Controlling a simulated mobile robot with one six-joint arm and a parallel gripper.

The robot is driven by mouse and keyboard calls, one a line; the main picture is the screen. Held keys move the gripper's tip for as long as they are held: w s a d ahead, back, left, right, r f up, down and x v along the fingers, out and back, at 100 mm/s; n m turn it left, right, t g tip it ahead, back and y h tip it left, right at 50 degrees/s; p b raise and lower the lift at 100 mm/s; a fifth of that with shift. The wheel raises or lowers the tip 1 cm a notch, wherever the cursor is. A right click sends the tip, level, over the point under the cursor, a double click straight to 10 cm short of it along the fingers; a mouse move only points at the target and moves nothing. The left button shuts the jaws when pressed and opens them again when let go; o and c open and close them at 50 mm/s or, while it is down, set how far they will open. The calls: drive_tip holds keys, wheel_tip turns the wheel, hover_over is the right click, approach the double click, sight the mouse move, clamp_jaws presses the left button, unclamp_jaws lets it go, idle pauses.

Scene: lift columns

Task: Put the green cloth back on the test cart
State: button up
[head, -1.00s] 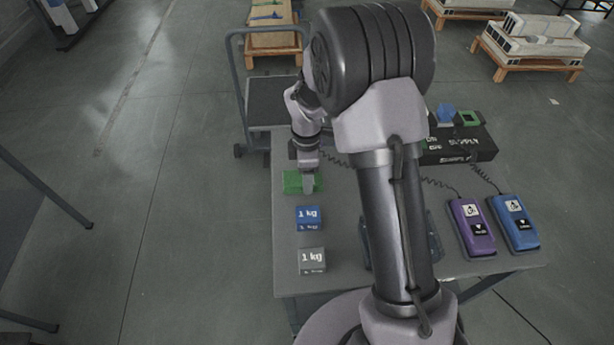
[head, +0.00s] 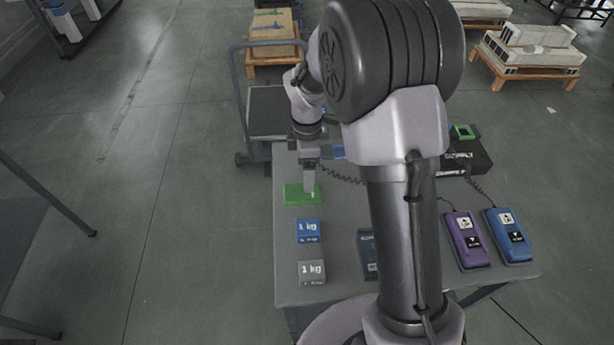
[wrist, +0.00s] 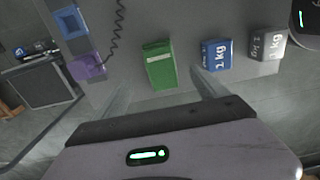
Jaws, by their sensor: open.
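The green cloth (head: 300,195) looks like a flat, block-shaped green piece. It lies on the grey top of a table or cart (head: 290,240), near its left edge. In the wrist view the green cloth (wrist: 160,66) lies beyond the fingertips, with a pale stripe along it. My gripper (head: 310,185) is just above and behind it in the head view, one finger overlapping its far edge. In the wrist view my gripper (wrist: 160,90) has its fingers spread wide, with nothing between them. I cannot tell the exact height gap.
Purple (head: 466,240) and blue (head: 509,236) pendants with coiled cables lie at right. A black supply box (head: 468,158) is behind. A handled trolley (head: 268,110) stands at back left.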

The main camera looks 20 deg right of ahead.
drive_tip(key=s+a+r+m+t+y, duration=0.1)
drive_tip(key=s+r+m+t, duration=0.1)
drive_tip(key=s+r+m, duration=0.55)
drive_tip(key=s+a+r+m+t, duration=0.1)
drive_tip(key=s+a+r+m, duration=0.2)
drive_tip(key=r, duration=0.8)
drive_tip(key=s+r+m+t+y, duration=0.1)
drive_tip(key=s+r+m+t, duration=0.1)
drive_tip(key=s+m, duration=0.7)
drive_tip(key=s+r, duration=0.1)
drive_tip(key=s, duration=0.3)
drive_tip(key=shift+s+a+m+t, duration=0.3)
drive_tip(key=shift+a+m+t, duration=0.05)
drive_tip(key=shift+t, duration=0.05)
